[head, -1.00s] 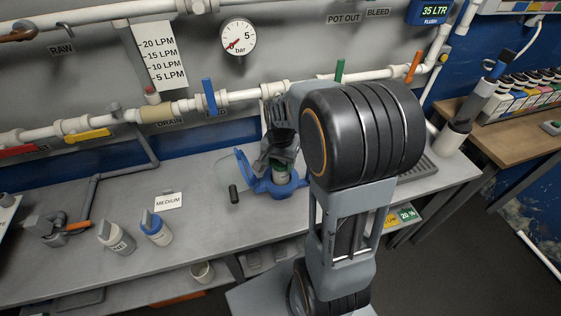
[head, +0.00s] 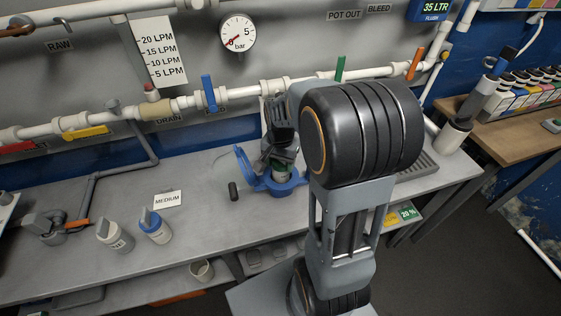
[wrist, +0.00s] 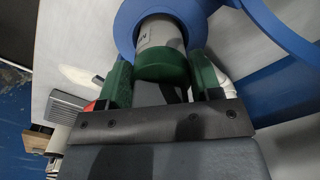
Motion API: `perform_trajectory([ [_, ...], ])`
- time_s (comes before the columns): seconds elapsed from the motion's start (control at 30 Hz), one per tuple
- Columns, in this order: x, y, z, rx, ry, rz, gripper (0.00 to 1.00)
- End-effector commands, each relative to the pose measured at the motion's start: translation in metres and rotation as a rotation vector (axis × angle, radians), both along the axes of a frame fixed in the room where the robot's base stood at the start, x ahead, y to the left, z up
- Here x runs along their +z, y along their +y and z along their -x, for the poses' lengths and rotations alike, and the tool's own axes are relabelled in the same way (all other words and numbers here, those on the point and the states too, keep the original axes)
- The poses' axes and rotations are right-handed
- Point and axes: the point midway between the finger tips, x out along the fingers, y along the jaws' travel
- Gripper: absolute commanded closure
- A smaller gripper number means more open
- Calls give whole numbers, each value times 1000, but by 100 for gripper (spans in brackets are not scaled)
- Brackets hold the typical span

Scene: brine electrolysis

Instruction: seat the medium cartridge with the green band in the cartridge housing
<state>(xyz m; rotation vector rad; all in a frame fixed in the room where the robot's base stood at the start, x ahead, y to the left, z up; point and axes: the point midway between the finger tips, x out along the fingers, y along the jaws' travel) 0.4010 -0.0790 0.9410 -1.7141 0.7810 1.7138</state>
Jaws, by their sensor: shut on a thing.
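The medium cartridge (head: 282,175), a pale cylinder with a green band, stands at the blue cartridge housing (head: 283,188) on the bench. My gripper (head: 279,158) is above it and shut on its upper end. In the wrist view, the green fingers of my gripper (wrist: 163,78) lie on both sides of the cartridge's green end (wrist: 160,66). Its grey body (wrist: 160,32) runs into the opening of the blue housing ring (wrist: 124,28). The cartridge's far end is hidden inside the ring, so its depth cannot be told. The housing's blue lid (head: 244,168) is swung open to the left.
A black cylinder (head: 233,191) lies left of the housing. Two other cartridges, one plain (head: 114,237) and one blue-banded (head: 155,230), stand front left near the MEDIUM card (head: 167,200). White pipes (head: 240,97) with coloured valve handles cross behind.

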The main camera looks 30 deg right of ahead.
Motion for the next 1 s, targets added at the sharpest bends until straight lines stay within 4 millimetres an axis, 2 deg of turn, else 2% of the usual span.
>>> perform_trajectory([
  [0.4,0,0,0,0,-1,1,73],
  [1.0,-12,0,0,0,0,0,73],
])
